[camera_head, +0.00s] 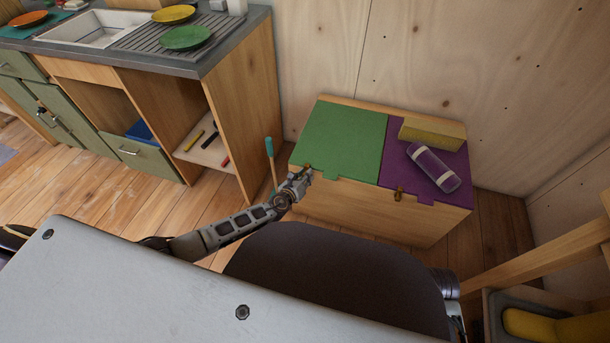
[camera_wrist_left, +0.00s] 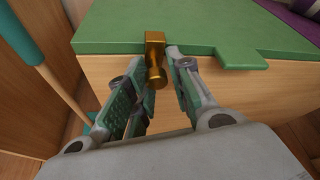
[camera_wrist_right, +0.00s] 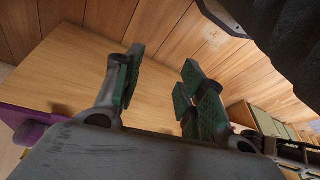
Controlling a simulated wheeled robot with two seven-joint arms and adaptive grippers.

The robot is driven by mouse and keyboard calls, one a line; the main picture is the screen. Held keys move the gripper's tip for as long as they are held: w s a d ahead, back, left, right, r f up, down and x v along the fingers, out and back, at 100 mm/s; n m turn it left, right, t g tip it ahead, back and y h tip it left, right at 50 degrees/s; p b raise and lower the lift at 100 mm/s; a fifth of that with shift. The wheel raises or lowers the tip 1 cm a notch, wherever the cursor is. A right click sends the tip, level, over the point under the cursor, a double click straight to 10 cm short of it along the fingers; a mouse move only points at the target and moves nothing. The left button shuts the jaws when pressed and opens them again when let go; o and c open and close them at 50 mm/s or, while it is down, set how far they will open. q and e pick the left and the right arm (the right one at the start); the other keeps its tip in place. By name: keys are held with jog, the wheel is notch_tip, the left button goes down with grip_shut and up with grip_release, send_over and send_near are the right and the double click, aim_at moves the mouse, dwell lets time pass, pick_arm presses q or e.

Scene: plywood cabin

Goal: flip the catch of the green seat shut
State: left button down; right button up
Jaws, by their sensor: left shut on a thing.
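The green seat (camera_head: 340,140) is the closed left lid of a wooden bench box (camera_head: 375,212). Its brass catch (camera_wrist_left: 155,50) is at the lid's front edge, its top end reaching up onto the green edge in the left wrist view. My left gripper (camera_head: 303,179) is at the front left of the box, its fingers (camera_wrist_left: 157,88) on either side of the catch and shut on it. My right gripper (camera_wrist_right: 160,80) is open and empty in the right wrist view, facing the wooden box front. It does not show in the head view.
The purple seat (camera_head: 454,166), right of the green one, carries a purple roll (camera_head: 433,167) and a yellow block (camera_head: 432,133); its own brass catch (camera_head: 399,194) is on the front. A teal-handled stick (camera_head: 270,150) stands left of the box. A kitchen counter (camera_head: 205,68) is further left.

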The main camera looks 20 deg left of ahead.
pick_arm(q)
jog(key=shift+w+a+p, duration=0.15)
jog(key=shift+a+p, duration=0.5)
jog(key=shift+p, duration=0.2)
pick_arm(e)
jog(key=shift+s+d+r+g, duration=0.1)
jog(key=shift+d+r+g, duration=0.2)
jog(key=shift+d+r, duration=0.15)
pick_arm(q)
jog(key=shift+g, duration=0.3)
jog(key=c, duration=1.3)
grip_release()
jog(key=shift+c, duration=0.2)
jog(key=shift+d, duration=0.4)
pick_arm(e)
jog(key=shift+s, duration=0.1)
pick_arm(q)
jog(key=shift+r, duration=0.1)
jog(key=v, duration=1.2)
jog(key=shift+a, duration=0.1)
